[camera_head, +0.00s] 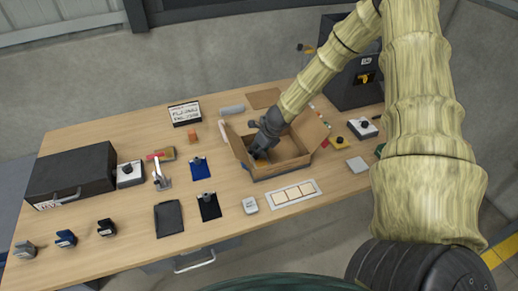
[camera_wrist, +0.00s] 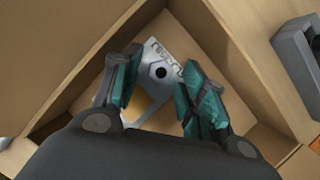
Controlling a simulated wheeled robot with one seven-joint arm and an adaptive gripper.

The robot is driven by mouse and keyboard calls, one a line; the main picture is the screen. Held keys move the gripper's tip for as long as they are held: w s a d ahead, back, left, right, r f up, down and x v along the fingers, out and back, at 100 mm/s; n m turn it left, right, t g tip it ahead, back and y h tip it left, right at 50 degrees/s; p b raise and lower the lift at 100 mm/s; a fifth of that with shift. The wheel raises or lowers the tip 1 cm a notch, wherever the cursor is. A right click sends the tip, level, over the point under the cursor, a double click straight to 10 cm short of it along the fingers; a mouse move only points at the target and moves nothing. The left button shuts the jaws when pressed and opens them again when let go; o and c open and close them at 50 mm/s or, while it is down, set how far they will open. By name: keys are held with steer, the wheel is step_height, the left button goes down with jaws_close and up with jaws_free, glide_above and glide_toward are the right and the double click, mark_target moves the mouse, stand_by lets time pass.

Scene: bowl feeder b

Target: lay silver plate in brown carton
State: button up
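The brown carton (camera_head: 285,169) stands open on the table with its flaps spread. My gripper (camera_head: 260,154) reaches down into its left part. In the wrist view the silver plate (camera_wrist: 170,52), with a dark round hole and printed characters, is inside the carton (camera_wrist: 235,75), seemingly on its floor. My gripper (camera_wrist: 160,70) is open, its teal fingers apart above the plate and hiding parts of it. Whether either finger touches the plate cannot be told. A yellowish patch shows by the plate's lower part. The head view hides the plate behind the gripper.
Carton walls surround my gripper closely. A white framed panel (camera_head: 292,193) and a small white box (camera_head: 250,205) lie in front of the carton. A blue clipboard (camera_head: 200,169) lies to its left. A dark machine (camera_head: 352,80) stands at the back right.

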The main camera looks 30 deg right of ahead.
mark_target(268, 160)
steer(key=shift+r, duration=0.15)
steer(key=shift+s+r, duration=0.15)
steer(key=shift+r, duration=0.4)
steer(key=v, duration=1)
steer(key=shift+s+r, duration=0.2)
steer(key=shift+r, duration=0.15)
